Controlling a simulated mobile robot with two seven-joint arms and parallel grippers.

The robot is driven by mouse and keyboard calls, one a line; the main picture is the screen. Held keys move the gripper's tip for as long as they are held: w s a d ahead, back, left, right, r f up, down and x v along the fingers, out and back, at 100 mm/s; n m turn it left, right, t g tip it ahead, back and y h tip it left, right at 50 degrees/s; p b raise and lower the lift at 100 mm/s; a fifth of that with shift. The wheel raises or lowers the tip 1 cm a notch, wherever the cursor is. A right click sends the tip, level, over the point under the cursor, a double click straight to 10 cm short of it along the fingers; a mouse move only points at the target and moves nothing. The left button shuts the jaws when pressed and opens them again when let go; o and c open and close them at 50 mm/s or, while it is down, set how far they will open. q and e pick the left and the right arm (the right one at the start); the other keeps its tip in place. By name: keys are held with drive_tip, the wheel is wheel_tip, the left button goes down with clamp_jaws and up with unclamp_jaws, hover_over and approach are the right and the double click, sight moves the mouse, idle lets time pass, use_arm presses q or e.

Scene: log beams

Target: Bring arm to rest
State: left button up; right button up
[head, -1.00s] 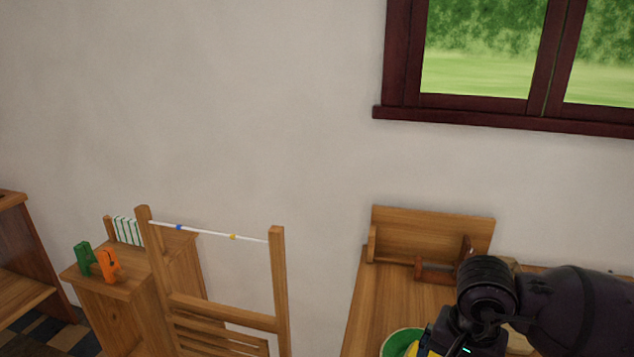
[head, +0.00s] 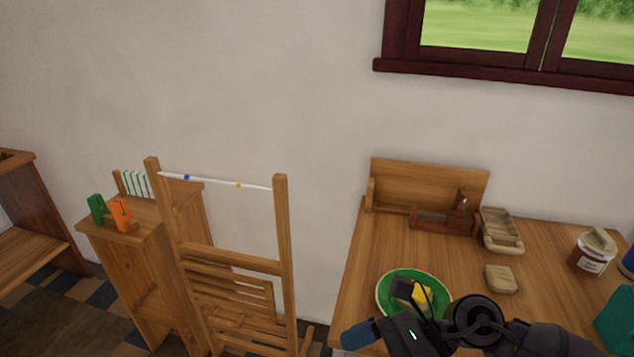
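My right arm comes in from the lower right, over the front of a wooden table (head: 365,265). Its dark gripper (head: 380,313) is above the near edge of a green plate (head: 384,300). The two fingers look spread apart, one bluish tip at lower left and one dark tip over the plate, with nothing seen between them. A yellow object (head: 424,296) lies on the plate, partly hidden by the gripper. My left gripper is not in view.
A wooden rack (head: 281,225) with a white line holding blue and yellow clips stands left. Green (head: 97,209) and orange clothespins (head: 121,214) sit on a cabinet. Soap-like block (head: 501,279), wooden dish (head: 501,232), labelled jar (head: 592,252) and teal object (head: 617,320) are on the table.

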drive_tip(key=w+d+f+m+t+h, duration=0.1)
drive_tip(key=w+d+m+t, duration=0.15)
drive_tip(key=m+t, duration=0.65)
drive_tip(key=w+d+f+m+t, duration=0.1)
drive_tip(key=w+d+m+t, duration=0.2)
drive_tip(key=m, duration=0.9)
drive_tip(key=w+d+f+m+t+h, duration=0.1)
drive_tip(key=d+f+m+t, duration=0.15)
drive_tip(key=m+t, duration=0.7)
drive_tip(key=s+d+f+m+g+h, duration=0.3)
drive_tip(key=s+d+f+m+h, duration=0.3)
drive_tip(key=f+m, duration=0.3)
drive_tip(key=s+d+f+m+g+h, duration=0.4)
drive_tip(key=s+d+f+m+h, duration=0.2)
drive_tip(key=f+m, duration=0.4)
drive_tip(key=d+m, duration=0.1)
drive_tip(key=m, duration=0.2)
drive_tip(key=shift+s+f+m, duration=0.15)
drive_tip(key=shift+s+m, duration=0.1)
drive_tip(key=shift+m, duration=0.1)
